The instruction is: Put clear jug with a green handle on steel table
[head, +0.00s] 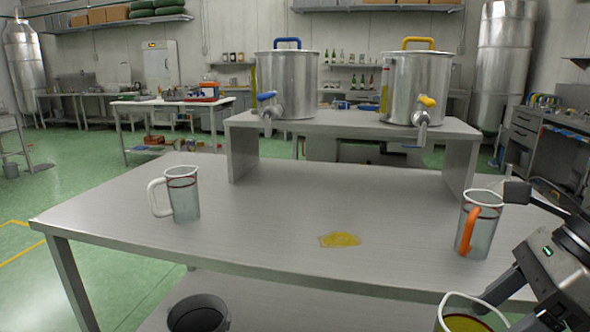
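No green handle shows in the head view. A clear jug with a white rim and yellow-green liquid (465,323) is at the bottom edge, in front of the steel table (270,220). Most of it is cut off, and its handle is not visible. My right gripper (497,298) comes in from the right, with its grey fingers close beside this jug. Whether they close on it is hidden. A clear jug with a white handle (184,196) stands on the table's left side. A clear jug with an orange handle (482,228) stands on its right side. My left gripper is out of view.
A yellow puddle (339,240) lies on the tabletop, right of centre. A raised steel shelf (350,122) at the back holds two steel tanks with taps, one blue (287,85) and one yellow (416,88). A dark bucket (198,314) is below the front edge. The middle tabletop is mostly clear.

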